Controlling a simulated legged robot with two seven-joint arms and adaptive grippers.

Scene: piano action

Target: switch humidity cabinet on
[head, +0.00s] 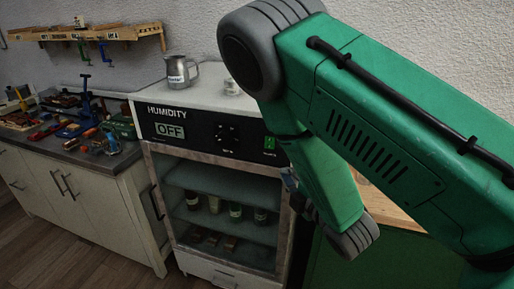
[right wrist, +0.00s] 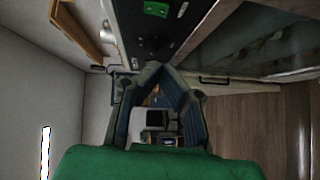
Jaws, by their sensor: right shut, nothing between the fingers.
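The humidity cabinet (head: 150,170) stands in the middle of the head view. Its black front panel (head: 190,137) reads HUMIDITY, and the display (head: 170,131) shows OFF. A round black knob (head: 228,134) sits right of the display, and a small green switch (head: 269,143) is at the panel's right end. The switch also shows at the top of the right wrist view (right wrist: 156,9). My right gripper (head: 288,178) is below and right of the switch, partly hidden by my green arm. In the right wrist view its fingers (right wrist: 154,67) meet at the tips, empty. My left gripper is not in view.
A metal jug (head: 181,73) and a small metal container (head: 231,87) stand on the cabinet top. Bottles (head: 235,211) sit behind its glass door. A bench (head: 60,135) with tools is at left, under a wall rack (head: 90,33). My right arm covers much of the right side.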

